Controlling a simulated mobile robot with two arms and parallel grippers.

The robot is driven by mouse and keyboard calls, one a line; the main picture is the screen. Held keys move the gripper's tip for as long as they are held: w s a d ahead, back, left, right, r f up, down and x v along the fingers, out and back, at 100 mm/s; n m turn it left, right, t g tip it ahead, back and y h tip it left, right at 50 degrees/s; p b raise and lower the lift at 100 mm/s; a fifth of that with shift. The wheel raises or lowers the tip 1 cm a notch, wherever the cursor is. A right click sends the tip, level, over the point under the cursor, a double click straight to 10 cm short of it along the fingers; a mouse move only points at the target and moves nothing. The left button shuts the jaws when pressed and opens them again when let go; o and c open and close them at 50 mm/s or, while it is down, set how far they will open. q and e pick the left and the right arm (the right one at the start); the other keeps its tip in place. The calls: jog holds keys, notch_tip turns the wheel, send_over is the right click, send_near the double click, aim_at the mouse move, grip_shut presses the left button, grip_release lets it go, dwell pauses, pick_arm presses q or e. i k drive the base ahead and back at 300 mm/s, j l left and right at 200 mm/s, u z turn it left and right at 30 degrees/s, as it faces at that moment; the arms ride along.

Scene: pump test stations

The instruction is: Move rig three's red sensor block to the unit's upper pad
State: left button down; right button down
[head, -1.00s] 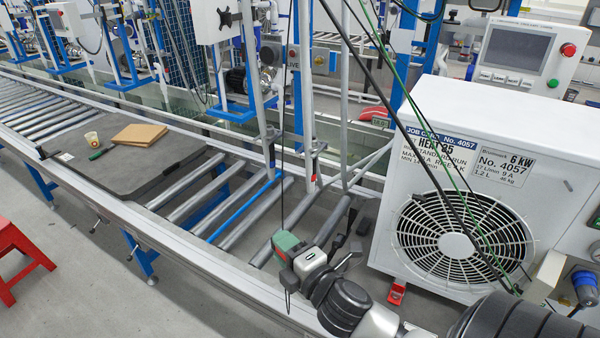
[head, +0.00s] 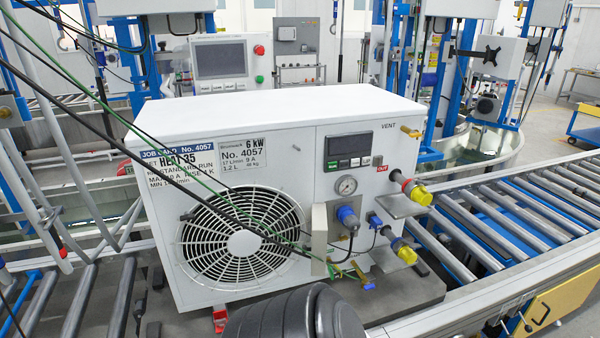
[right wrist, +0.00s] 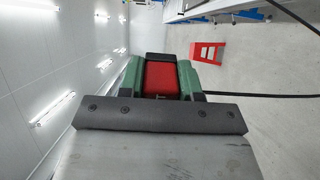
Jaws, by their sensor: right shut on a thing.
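In the right wrist view my right gripper (right wrist: 161,72) has its green fingers shut on the red sensor block (right wrist: 161,82), which sits between them with a dark part at its far end. A black cable (right wrist: 265,96) runs off to the right from there. In the head view the white unit (head: 275,106), with job card 4057, fills the middle. On its right side an upper grey plate (head: 393,206) and a lower grey plate (head: 381,258) jut out, each beside a yellow-ended coupling. My right gripper and the block are outside the head view. My left gripper is not in view.
Black and green cables hang across the unit's front fan (head: 240,245). A pressure gauge (head: 346,185) and blue plugs are on its front panel. A roller conveyor (head: 500,220) runs off to the right. A red stool (right wrist: 207,52) stands on the floor.

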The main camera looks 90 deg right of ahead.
aim_at(378, 160)
jog(key=k+l+z, duration=0.35)
jog(key=k+l, duration=0.2)
jog(key=k+l+z, duration=0.2)
jog(key=k+l, duration=0.15)
jog(key=k+l+z, duration=0.4)
jog(key=l, duration=0.4)
jog(key=k+l+z, duration=0.15)
jog(key=k+l, duration=0.15)
jog(key=l, duration=0.15)
